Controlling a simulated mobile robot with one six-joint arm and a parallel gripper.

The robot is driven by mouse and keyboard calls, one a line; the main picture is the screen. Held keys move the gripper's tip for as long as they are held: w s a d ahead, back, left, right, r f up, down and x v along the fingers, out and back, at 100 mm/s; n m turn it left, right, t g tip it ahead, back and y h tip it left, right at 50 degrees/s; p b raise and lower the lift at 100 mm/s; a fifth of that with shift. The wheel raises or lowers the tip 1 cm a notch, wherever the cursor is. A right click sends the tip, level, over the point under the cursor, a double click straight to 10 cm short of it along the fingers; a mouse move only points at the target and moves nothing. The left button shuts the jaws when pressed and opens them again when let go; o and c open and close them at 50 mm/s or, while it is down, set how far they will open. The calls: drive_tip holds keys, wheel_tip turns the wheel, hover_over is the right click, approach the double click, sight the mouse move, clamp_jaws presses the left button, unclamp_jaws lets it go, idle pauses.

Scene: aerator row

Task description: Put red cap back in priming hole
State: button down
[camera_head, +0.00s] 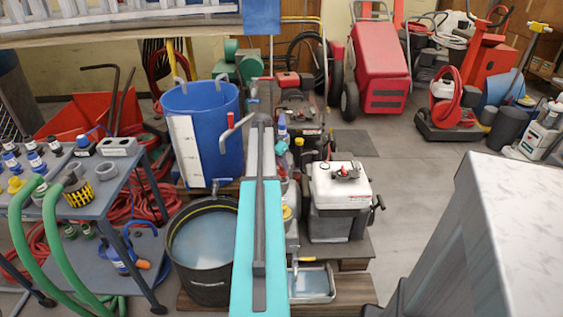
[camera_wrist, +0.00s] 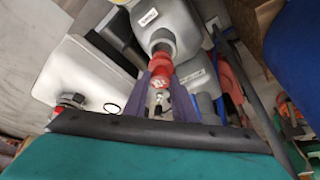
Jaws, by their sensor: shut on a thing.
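In the wrist view, my gripper (camera_wrist: 160,82) has its two dark fingers on either side of a red cap (camera_wrist: 159,84) and is shut on it. The cap is small and partly covered by the fingers. Behind it, in line with the fingers, is a grey rounded body (camera_wrist: 165,28) with a red collar. I cannot tell whether the cap touches that collar. In the head view my teal arm runs up the middle, and the gripper and cap are hidden behind it. I cannot make out the priming hole in either view.
A white-topped tank (camera_head: 340,187) stands right of my arm; it also shows in the wrist view (camera_wrist: 80,75). Left are a blue barrel (camera_head: 215,135), a black water tub (camera_head: 205,245) and a grey bench (camera_head: 110,185) with bottles. Open floor (camera_head: 425,200) lies to the right.

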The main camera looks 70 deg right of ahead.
sight(280, 167)
drive_tip(key=shift+f+b, duration=0.8)
drive_tip(key=shift+f, duration=1.35)
idle(0.5)
drive_tip(key=c, duration=1.4)
unclamp_jaws()
drive_tip(key=shift+r, duration=0.1)
drive_tip(key=v, duration=1.3)
drive_tip(key=shift+a+r, duration=0.2)
drive_tip(key=shift+r, duration=0.05)
